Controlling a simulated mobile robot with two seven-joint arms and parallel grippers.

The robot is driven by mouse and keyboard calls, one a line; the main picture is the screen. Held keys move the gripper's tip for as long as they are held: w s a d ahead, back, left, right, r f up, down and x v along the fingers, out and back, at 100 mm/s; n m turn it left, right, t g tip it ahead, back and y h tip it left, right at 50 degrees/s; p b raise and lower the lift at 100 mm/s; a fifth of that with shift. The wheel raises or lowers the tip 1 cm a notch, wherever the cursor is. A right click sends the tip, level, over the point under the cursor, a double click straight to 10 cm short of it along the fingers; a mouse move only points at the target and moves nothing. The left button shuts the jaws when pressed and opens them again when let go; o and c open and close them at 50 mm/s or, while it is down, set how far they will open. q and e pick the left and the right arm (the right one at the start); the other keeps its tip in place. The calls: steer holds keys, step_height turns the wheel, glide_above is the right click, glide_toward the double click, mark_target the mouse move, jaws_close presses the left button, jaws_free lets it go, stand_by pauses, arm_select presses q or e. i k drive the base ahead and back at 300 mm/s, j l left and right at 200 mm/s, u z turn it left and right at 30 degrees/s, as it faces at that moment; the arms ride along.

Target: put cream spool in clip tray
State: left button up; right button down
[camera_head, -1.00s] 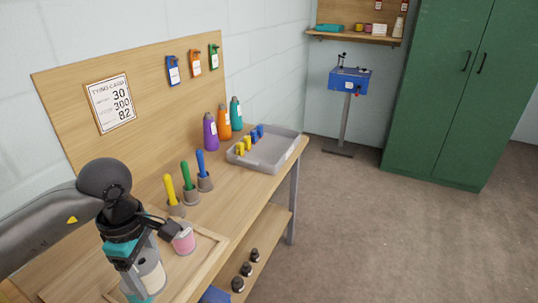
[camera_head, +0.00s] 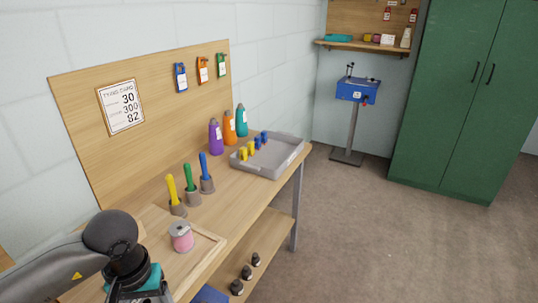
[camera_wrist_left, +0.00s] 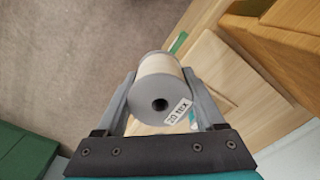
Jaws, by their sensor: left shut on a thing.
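The cream spool (camera_wrist_left: 158,92) is in the left wrist view, with grey end discs and a label reading "20 tex". My left gripper (camera_wrist_left: 160,98) is shut on it, one finger on each side, with floor and bench edge behind it. In the head view my left gripper is at the bottom left, mostly cut off by the frame edge, and the spool is not visible there. The grey clip tray (camera_head: 270,172) sits at the far end of the bench with yellow and blue clips along its left side. My right gripper is not in view.
A pink spool (camera_head: 181,238) stands on the wooden board (camera_head: 209,251). Yellow, green and blue handled tools (camera_head: 190,180) stand in holders between board and tray. Purple, orange and teal bottles (camera_head: 229,130) stand behind the tray. The tray's right part looks empty.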

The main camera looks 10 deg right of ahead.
mark_target(276, 157)
steer(key=i+l+u, duration=0.1)
steer(key=i+l, duration=0.55)
steer(key=i+l+u, duration=0.15)
steer(key=i+l, duration=0.15)
steer(key=i+l+u, duration=0.1)
steer(key=i+l, duration=0.2)
steer(key=l, duration=0.2)
steer(key=i+l, duration=0.25)
steer(key=l, duration=0.15)
steer(key=i+l+u, duration=0.15)
steer(key=i+l, duration=0.15)
steer(key=i+l+u, duration=0.1)
steer(key=i+l, duration=0.15)
steer(key=l, duration=0.3)
